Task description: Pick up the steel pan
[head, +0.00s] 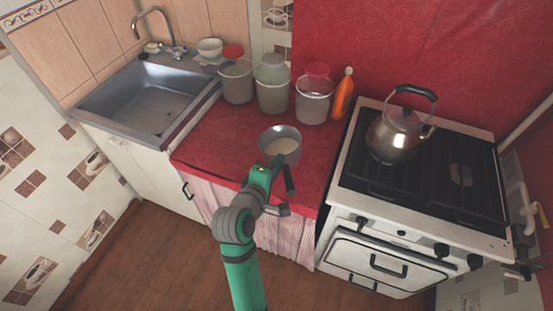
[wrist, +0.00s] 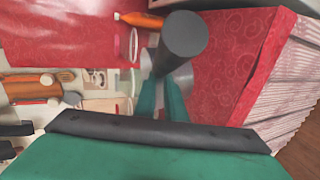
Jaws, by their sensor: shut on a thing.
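The steel pan (head: 280,134) is a round grey pan with a pale inside, at the front of the red counter between the sink and the stove. Its dark handle (head: 290,180) points toward me, past the counter's front edge. My gripper (head: 275,166) is at the near side of the pan, shut on the handle. In the wrist view the handle's round dark end (wrist: 186,34) is close to the camera, over my green fingers (wrist: 160,88). The fingers hide part of the pan. I cannot tell whether its base touches the counter.
Several lidded grey canisters (head: 273,95) and an orange bottle (head: 342,95) stand behind the pan. A steel kettle (head: 395,138) sits on the stove (head: 440,180) to the right. A steel sink (head: 145,100) is at left, with a white bowl (head: 210,46) behind. Red counter left of the pan is clear.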

